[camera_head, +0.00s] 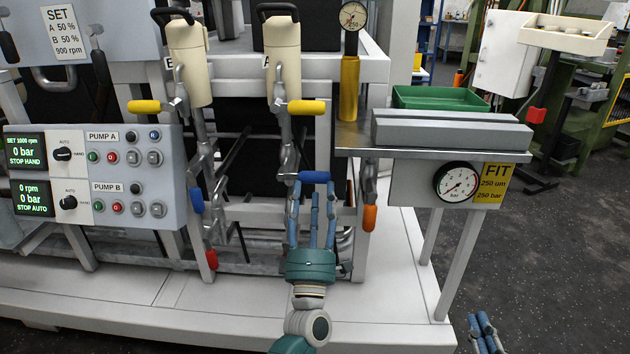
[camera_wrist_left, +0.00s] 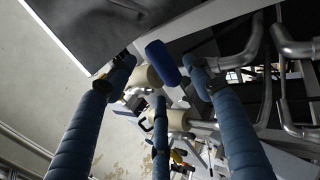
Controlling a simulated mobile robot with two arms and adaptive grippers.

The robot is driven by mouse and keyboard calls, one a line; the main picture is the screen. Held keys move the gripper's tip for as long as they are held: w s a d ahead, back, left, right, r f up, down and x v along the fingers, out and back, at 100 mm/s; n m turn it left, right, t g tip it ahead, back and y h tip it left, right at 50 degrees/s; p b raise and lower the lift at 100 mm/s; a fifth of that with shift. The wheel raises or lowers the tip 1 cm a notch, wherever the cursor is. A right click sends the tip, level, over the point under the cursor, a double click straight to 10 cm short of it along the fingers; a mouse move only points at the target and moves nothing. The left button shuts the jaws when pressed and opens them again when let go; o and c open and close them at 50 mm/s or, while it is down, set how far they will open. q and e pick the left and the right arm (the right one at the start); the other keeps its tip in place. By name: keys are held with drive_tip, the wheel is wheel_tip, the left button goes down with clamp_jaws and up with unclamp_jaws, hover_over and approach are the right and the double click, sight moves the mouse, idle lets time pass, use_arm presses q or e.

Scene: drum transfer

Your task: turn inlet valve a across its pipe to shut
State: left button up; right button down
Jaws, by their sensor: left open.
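The blue valve handle (camera_head: 316,176) on the A line lies level, roughly across its upright pipe; I take it for inlet valve a, though I read no label on it. My left gripper (camera_head: 312,192) is just below it, fingers pointing up, open and empty. In the left wrist view the blue handle (camera_wrist_left: 163,62) shows between the spread fingertips (camera_wrist_left: 160,75), with gaps on its sides; contact is not clear. My right gripper (camera_head: 483,332) is at the bottom edge, partly cut off, away from the valves; its grip cannot be judged.
A yellow handle (camera_head: 306,107) sits above on the same line. The B line has a blue handle (camera_head: 196,200) hanging down and a red one (camera_head: 211,259) below. An orange handle (camera_head: 369,218) hangs to the right, near a bench with a gauge (camera_head: 456,182).

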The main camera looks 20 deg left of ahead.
use_arm(q)
drive_tip(key=v, duration=0.6)
drive_tip(key=shift+s+f, duration=0.2)
drive_tip(key=shift+s, duration=0.15)
drive_tip(key=shift+d, duration=0.1)
